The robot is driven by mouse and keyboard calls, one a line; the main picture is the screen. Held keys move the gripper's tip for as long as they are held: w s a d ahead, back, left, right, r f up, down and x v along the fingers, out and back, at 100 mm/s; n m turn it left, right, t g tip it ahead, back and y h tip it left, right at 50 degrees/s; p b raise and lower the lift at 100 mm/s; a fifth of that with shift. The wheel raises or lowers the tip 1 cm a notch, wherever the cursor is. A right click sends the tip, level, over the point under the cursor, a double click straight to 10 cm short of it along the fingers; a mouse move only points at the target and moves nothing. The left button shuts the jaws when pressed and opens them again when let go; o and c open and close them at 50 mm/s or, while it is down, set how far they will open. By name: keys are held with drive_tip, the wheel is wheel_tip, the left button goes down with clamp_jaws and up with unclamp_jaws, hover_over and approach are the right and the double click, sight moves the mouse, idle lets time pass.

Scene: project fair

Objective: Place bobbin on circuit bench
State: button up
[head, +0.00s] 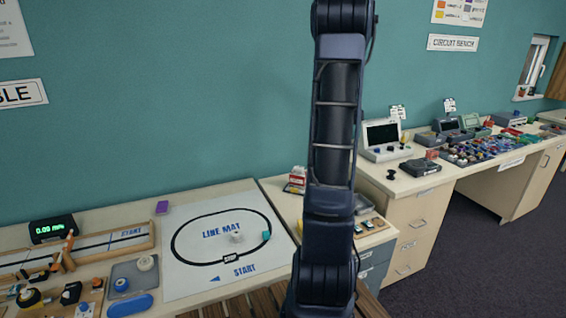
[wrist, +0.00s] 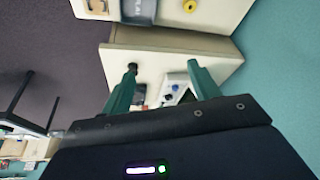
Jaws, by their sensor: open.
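The circuit bench (head: 408,185) is the long cream bench at the right of the head view, under the CIRCUIT BENCH sign. A small black spool-shaped thing (head: 391,175), which looks like the bobbin, stands near its left end, apart from the devices. In the wrist view, a small dark thing (wrist: 132,66) shows on a cream top by one fingertip; it may be the same bobbin, but I cannot be sure. My gripper (wrist: 162,74) is open, its two green fingers spread with nothing held between them. My gripper is not visible in the head view.
Devices with screens (head: 382,137) and many coloured parts (head: 480,148) crowd the circuit bench. A lower table with a line mat (head: 205,280) is at the left. My arm hides the middle of the head view. Some bare bench top shows around the black spool.

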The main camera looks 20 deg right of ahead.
drive_tip(key=s+a+r+n+t+y, duration=0.1)
drive_tip(key=s+a+r+n, duration=0.15)
drive_tip(key=a, duration=0.65)
drive_tip(key=s+a+r+n, duration=0.2)
drive_tip(key=s+a+r, duration=0.15)
drive_tip(key=a, duration=0.55)
drive_tip(key=s+a+r+n+t+y, duration=0.1)
drive_tip(key=s+a+r+n, duration=0.2)
drive_tip(key=a, duration=0.6)
drive_tip(key=s+a+f+n, duration=0.1)
drive_tip(key=s+a+n, duration=0.2)
drive_tip(key=s+a, duration=0.5)
drive_tip(key=s+a+f+n+y, duration=0.1)
drive_tip(key=s+a+f+n, duration=0.1)
drive_tip(key=s+a, duration=0.6)
drive_tip(key=shift+s+n+t, duration=0.3)
drive_tip(key=shift+s+n, duration=0.15)
drive_tip(key=shift+s, duration=0.7)
